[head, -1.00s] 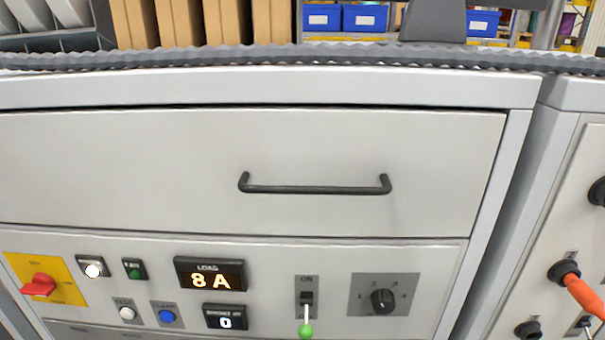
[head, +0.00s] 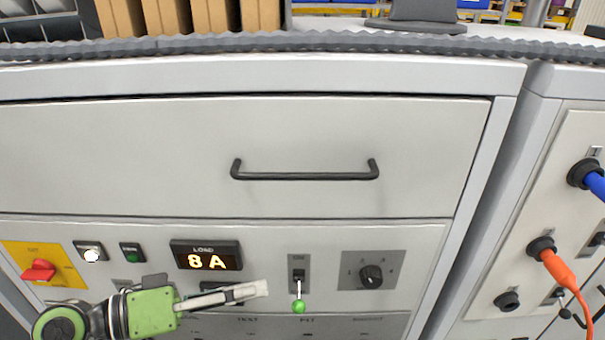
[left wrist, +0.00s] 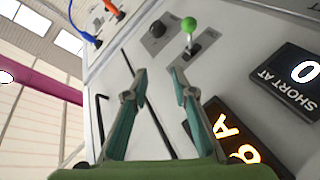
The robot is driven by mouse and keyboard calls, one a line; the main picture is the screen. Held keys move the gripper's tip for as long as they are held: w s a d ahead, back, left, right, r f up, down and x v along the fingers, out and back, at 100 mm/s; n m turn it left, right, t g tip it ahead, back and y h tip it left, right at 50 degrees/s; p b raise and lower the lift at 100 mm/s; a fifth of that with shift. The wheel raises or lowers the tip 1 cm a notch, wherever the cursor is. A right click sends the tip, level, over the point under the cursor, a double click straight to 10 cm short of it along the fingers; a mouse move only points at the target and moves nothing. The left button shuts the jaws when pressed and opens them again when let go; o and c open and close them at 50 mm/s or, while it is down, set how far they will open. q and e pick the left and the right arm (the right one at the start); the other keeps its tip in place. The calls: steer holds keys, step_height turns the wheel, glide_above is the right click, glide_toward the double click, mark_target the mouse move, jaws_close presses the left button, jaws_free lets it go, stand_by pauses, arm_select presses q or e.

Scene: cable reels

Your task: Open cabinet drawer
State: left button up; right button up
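The cabinet drawer (head: 130,150) is a wide light-grey front in the head view, and it looks closed. Its black bar handle (head: 305,177) sits right of its middle. My left gripper (head: 264,288) has come in from the lower left, in front of the control panel, below and left of the handle and apart from it. In the left wrist view its two fingers (left wrist: 158,72) are spread with nothing between them. The handle (left wrist: 100,120) shows there to the left of the fingers. My right gripper is in neither view.
The control panel under the drawer holds a red rotary switch (head: 38,270), a lit load display (head: 207,257), a green-tipped lever (head: 299,305) and a black knob (head: 371,276). An orange cable (head: 562,272) plugs into the right-hand cabinet. The space before the drawer front is clear.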

mark_target(303, 178)
arm_select(q)
steer(key=a+r+h, duration=0.3)
steer(key=r+h, duration=0.2)
steer(key=r, duration=1.1)
steer(key=p+x, duration=0.2)
steer(key=x, duration=0.2)
steer(key=p+x, duration=0.3)
steer(key=x, duration=0.1)
steer(key=p+x, duration=0.2)
steer(key=x, duration=0.2)
steer(key=shift+w+r, duration=0.25)
steer(key=shift+w, duration=0.2)
steer(key=shift+w+d+p, duration=0.2)
steer(key=shift+d+p, duration=0.25)
steer(key=shift+d, duration=0.15)
steer(key=shift+f, duration=0.1)
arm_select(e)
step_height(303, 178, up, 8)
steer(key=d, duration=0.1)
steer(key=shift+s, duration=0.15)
arm_select(q)
jaws_close()
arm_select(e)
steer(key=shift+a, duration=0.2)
